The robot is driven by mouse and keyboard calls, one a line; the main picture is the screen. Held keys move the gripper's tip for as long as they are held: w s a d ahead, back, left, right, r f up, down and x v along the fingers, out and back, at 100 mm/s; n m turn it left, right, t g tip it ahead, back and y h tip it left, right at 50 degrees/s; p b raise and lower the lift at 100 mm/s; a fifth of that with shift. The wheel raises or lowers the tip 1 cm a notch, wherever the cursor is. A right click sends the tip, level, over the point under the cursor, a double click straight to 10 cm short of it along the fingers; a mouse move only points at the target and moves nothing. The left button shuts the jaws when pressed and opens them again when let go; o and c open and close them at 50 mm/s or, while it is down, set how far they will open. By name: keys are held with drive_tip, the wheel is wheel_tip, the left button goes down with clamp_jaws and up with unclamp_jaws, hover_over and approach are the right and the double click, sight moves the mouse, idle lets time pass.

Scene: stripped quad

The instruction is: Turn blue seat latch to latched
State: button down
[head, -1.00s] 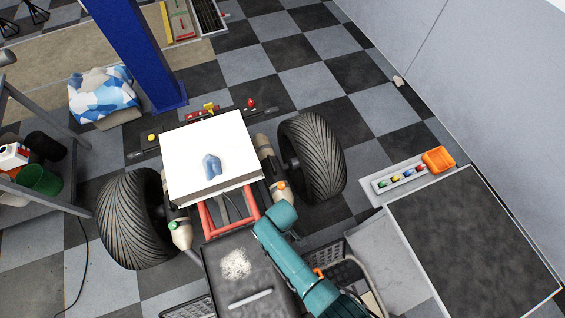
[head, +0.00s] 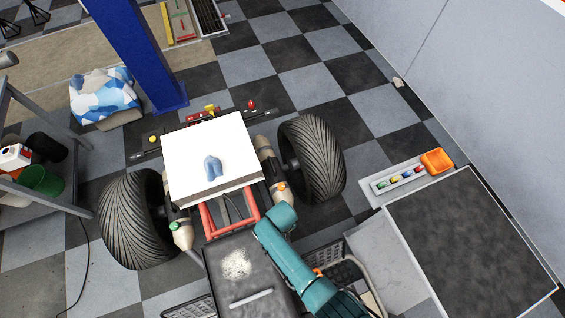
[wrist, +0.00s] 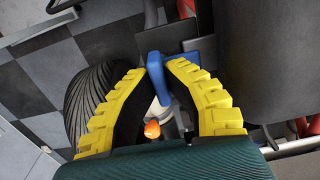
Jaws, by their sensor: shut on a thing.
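The blue seat latch (wrist: 154,68) shows in the wrist view as a small blue lever beside a dark flat bracket. My gripper (wrist: 160,68) has yellow ridged fingers, and their tips are closed on the blue latch from both sides. In the head view my teal arm reaches over the right side of the stripped quad by the black seat (head: 240,265). My fingers and the latch are hidden there. I cannot tell from these frames which position the latch is in.
An orange cap (wrist: 152,130) lies below the fingers in the wrist view, near a tyre (wrist: 92,98). In the head view a white box (head: 185,150) with a blue piece on top sits on the frame. A dark-topped bench (head: 470,235) stands to the right.

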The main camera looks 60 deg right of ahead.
drive_tip(key=shift+f, duration=0.1)
idle(0.3)
drive_tip(key=c, duration=1.1)
unclamp_jaws()
drive_tip(key=shift+r, duration=0.2)
wheel_tip(320, 180, up, 12)
drive_tip(key=shift+f, duration=0.1)
